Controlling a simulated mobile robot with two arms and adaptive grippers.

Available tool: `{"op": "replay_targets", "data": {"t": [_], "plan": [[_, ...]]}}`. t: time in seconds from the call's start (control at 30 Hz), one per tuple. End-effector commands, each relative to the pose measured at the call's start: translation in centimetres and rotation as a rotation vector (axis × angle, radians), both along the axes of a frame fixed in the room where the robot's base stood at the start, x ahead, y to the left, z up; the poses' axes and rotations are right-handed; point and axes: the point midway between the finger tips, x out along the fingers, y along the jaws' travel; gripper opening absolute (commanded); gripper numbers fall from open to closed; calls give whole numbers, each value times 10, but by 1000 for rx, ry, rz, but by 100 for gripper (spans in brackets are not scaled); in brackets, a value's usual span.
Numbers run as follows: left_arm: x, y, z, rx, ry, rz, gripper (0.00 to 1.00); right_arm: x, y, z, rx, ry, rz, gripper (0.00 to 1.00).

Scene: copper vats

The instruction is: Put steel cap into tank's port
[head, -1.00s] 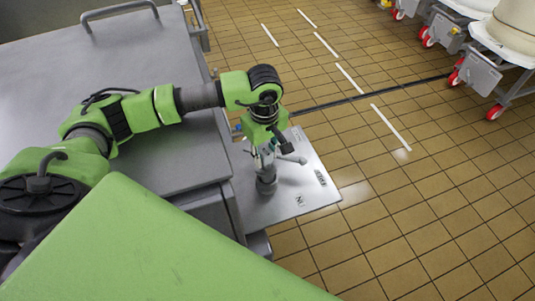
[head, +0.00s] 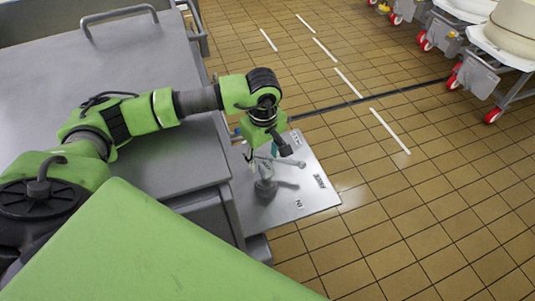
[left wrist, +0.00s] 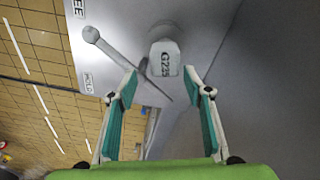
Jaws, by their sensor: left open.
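A grey steel fitting with a G229-like label (left wrist: 163,58) shows in the left wrist view, just past and between my fingertips; I take it for the steel cap. A thin rod with a round knob (left wrist: 91,34) runs beside it. In the head view, the grey fitting (head: 265,188) stands on a flat steel plate (head: 310,193), with the rod pointing right. My left gripper (head: 268,158) points down over it. In the left wrist view, the gripper (left wrist: 160,74) is open, its green-padded fingers apart and empty. I cannot make out the tank's port. My right gripper is not in view.
A large grey metal surface with a bar handle (head: 120,14) fills the left of the head view, under my arm. Tiled floor (head: 400,190) with white dashes lies open to the right. Carts with red wheels (head: 478,70) stand at upper right.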

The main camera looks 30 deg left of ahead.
Motion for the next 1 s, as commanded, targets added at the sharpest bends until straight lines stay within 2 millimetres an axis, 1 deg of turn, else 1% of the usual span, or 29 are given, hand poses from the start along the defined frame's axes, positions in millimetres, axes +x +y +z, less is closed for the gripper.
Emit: {"op": "replay_targets", "data": {"t": [0.03,0.07,0.17,0.27,0.37,0.6,0.7,0.83,1.0], "plan": [[-22,-28,-38,-29,57,-42,46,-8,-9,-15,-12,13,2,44],[-22,-28,-37,-29,57,-42,46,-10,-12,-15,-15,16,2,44],[-21,-28,-32,-28,55,-41,46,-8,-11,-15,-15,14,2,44],[-20,-28,-20,-24,48,-38,46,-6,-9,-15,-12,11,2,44],[-18,-27,-3,-16,39,-36,46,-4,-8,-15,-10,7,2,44],[-13,-24,43,2,14,-23,46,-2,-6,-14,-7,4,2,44],[-11,-23,60,8,6,-17,46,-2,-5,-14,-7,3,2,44],[-9,-21,76,13,-3,-13,46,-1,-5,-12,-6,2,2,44],[-9,-20,86,17,-8,-8,46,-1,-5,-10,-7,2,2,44]]}}
